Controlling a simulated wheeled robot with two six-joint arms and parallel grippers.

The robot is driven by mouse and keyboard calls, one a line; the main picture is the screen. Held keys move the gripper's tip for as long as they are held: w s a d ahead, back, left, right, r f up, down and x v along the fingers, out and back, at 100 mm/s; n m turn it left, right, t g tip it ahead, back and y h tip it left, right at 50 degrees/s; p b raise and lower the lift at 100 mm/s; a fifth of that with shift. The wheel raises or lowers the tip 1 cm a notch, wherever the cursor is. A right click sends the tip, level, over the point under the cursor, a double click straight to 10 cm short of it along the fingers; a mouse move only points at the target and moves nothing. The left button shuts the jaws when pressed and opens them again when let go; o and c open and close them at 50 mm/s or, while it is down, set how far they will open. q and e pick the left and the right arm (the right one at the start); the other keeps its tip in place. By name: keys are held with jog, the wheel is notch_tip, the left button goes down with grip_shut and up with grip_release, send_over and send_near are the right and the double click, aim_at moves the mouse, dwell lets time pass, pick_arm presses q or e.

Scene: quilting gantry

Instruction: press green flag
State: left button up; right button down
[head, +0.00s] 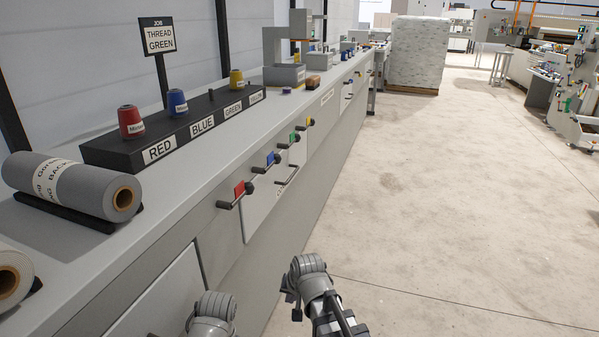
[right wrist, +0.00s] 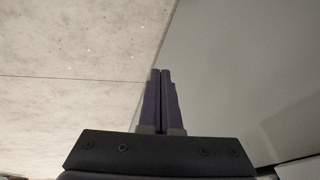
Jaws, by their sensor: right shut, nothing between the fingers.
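The green flag (head: 294,137) is a small green plate by a dark lever on the front of the long grey counter. It stands in a row with a red flag (head: 239,188), a blue flag (head: 270,158) and a yellow flag (head: 309,121), between the blue and the yellow. My right gripper (head: 296,313) is low in front of the counter, well below and apart from the flags. In the right wrist view its two dark fingers (right wrist: 160,74) are together and empty, over floor and a grey panel. My left gripper is out of view.
The counter (head: 150,235) runs away along the left. A black rack (head: 110,155) on it holds red, blue and yellow spools; its GREEN place has no spool. A sign (head: 160,38) reads JOB THREAD GREEN. A grey roll (head: 70,185) lies nearer.

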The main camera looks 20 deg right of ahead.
jog(key=w+d+r+m+t+b, duration=0.1)
jog(key=w+r+m+t, duration=0.4)
jog(key=w, duration=0.3)
jog(key=w+d+r+m+t+b, duration=0.1)
jog(key=w+r+m+t+b, duration=0.1)
jog(key=w+m+t, duration=0.4)
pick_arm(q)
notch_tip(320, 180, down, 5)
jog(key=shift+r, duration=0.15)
pick_arm(e)
jog(key=w+d+r+m+t+h, duration=0.3)
jog(key=d+r+m, duration=0.1)
jog(key=r+m, duration=0.4)
jog(key=w+d+r+m+t+h, duration=0.2)
jog(key=w+d+r+m+h, duration=0.1)
jog(key=r+m, duration=0.4)
jog(key=m, duration=0.2)
jog(key=shift+w+d+r+m+t, duration=0.25)
jog(key=shift+d+r+m+t, duration=0.05)
jog(key=shift+d+r+t, duration=0.1)
jog(key=shift+w, duration=0.1)
pick_arm(q)
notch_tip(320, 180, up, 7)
jog(key=p, duration=0.7)
pick_arm(e)
jog(key=a+r+x, duration=0.1)
jog(key=r+x, duration=0.1)
jog(key=x, duration=1)
jog(key=shift+r, duration=0.3)
